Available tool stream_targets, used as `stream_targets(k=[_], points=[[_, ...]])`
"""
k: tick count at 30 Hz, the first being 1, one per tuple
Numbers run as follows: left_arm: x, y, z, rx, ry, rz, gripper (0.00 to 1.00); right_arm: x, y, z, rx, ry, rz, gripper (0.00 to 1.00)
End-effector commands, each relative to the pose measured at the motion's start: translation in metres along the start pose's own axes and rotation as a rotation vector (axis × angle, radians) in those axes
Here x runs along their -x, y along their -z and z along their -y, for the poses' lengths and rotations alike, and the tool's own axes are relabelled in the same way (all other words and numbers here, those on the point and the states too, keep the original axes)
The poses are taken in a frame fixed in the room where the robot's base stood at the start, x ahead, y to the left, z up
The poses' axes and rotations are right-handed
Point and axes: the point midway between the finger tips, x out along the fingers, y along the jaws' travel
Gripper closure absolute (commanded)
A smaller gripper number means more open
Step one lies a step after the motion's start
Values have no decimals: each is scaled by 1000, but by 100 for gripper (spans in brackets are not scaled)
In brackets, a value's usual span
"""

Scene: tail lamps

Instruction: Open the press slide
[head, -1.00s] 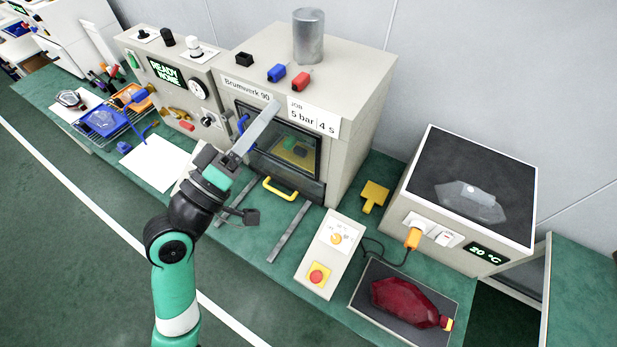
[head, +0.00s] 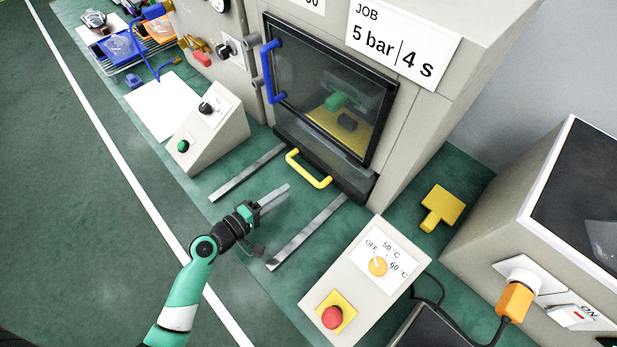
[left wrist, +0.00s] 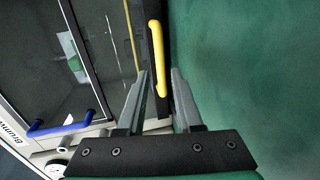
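The press slide's front (head: 325,165) is a dark bar under the press window, pushed in against the press, with a yellow handle (head: 308,170). Two metal rails (head: 247,172) (head: 310,230) run out from it over the green bench. My left gripper (head: 287,193) is low between the rails, a little short of the handle. In the left wrist view my gripper (left wrist: 161,80) is open and empty, and the yellow handle (left wrist: 157,58) lies beyond the gap between its fingertips, seemingly untouched. My right gripper is not in view.
The press door (head: 330,95) with the blue handle (head: 270,72) is shut; green and dark items on a yellow plate show behind its glass. A button box (head: 212,125) stands left of the rails, a control box with a red button (head: 332,317) right.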

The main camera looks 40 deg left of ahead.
Motion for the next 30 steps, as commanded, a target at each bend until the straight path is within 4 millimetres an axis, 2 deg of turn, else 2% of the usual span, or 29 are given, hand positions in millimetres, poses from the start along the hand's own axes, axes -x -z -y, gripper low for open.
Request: stream_targets(k=[12, 18, 25, 26, 30], points=[[-88, -1, 1, -3, -2, 2, 66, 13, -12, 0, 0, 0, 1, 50], [-105, -1, 0, -2, -2, 1, 66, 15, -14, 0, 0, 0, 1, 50], [-105, -1, -1, -2, -1, 1, 66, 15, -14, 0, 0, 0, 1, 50], [-105, -1, -1, -2, -1, 1, 69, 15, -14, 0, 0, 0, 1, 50], [-105, -1, -1, -2, -1, 1, 94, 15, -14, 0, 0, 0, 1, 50]])
